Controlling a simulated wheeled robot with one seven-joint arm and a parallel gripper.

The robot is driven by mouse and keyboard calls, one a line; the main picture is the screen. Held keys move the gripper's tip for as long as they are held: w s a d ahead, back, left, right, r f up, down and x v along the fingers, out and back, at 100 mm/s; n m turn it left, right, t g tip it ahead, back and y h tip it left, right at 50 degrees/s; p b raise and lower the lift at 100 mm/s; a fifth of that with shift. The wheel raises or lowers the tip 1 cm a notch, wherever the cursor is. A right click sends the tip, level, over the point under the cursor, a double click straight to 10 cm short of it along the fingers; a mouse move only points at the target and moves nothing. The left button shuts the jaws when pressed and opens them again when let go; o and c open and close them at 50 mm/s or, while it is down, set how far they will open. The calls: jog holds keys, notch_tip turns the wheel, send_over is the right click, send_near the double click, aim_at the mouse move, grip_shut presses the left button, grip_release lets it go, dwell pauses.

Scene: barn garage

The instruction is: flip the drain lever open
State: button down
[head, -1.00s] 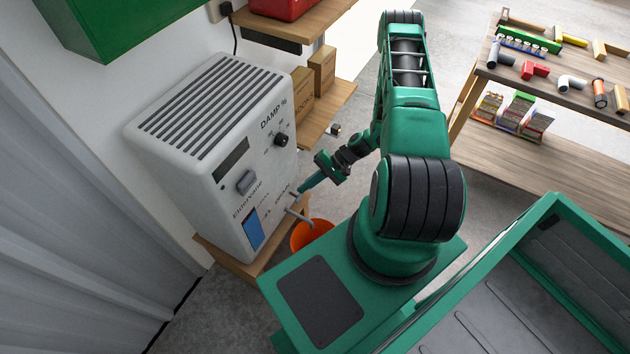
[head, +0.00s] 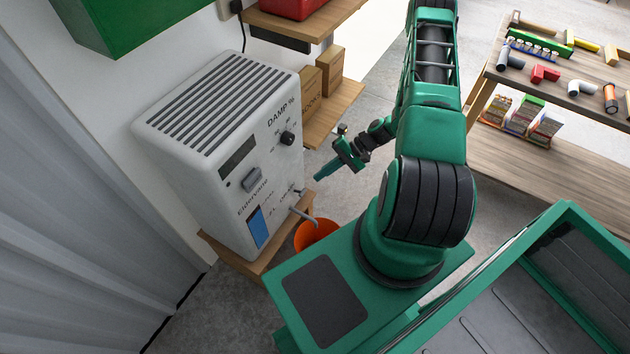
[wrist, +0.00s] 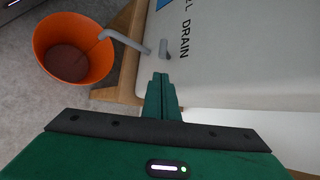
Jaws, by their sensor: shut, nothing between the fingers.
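The drain lever (wrist: 163,48) is a small grey handle on the white dehumidifier's front, beside the word DRAIN. In the head view the lever (head: 299,192) is a tiny grey piece above the drain spout (head: 303,215). The grey bent spout (wrist: 122,40) reaches out over an orange bucket (wrist: 42,45). My green gripper (head: 319,177) is shut and empty, a little right of the machine's front. In the wrist view its fingertips (wrist: 161,78) lie just below the lever, with a gap between them. I cannot tell the lever's exact angle.
The dehumidifier (head: 190,190) stands on a low wooden stand (head: 245,262), with the bucket (head: 330,230) beside it. A wooden shelf (head: 340,112) with cardboard boxes is behind. A workbench (head: 550,82) with pipe pieces stands at the right. Floor is clear between them.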

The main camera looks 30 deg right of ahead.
jog(key=shift+v, duration=2)
jog(key=shift+w+r, duration=0.15)
jog(key=shift+w, duration=0.05)
jog(key=s+d+r+n+g+h, duration=0.2)
jog(key=r+h, duration=0.1)
jog(key=r, duration=1.1)
jog(key=s+d+r+n+g+h, duration=0.2)
jog(key=s+r+h, duration=0.15)
jog(key=r, duration=1.05)
jog(key=s+a+r+h, duration=0.1)
jog(key=s+a+r, duration=0.1)
jog(key=s+r, duration=0.6)
jog(key=s+a+r+t+h, duration=0.1)
jog(key=s+a+r+h, duration=0.1)
jog(key=s+r, duration=0.6)
jog(key=shift+s+r+m, duration=0.25)
jog(key=shift+s+m, duration=0.15)
jog(key=shift+s, duration=0.4)
jog(key=shift+h, duration=0.25)
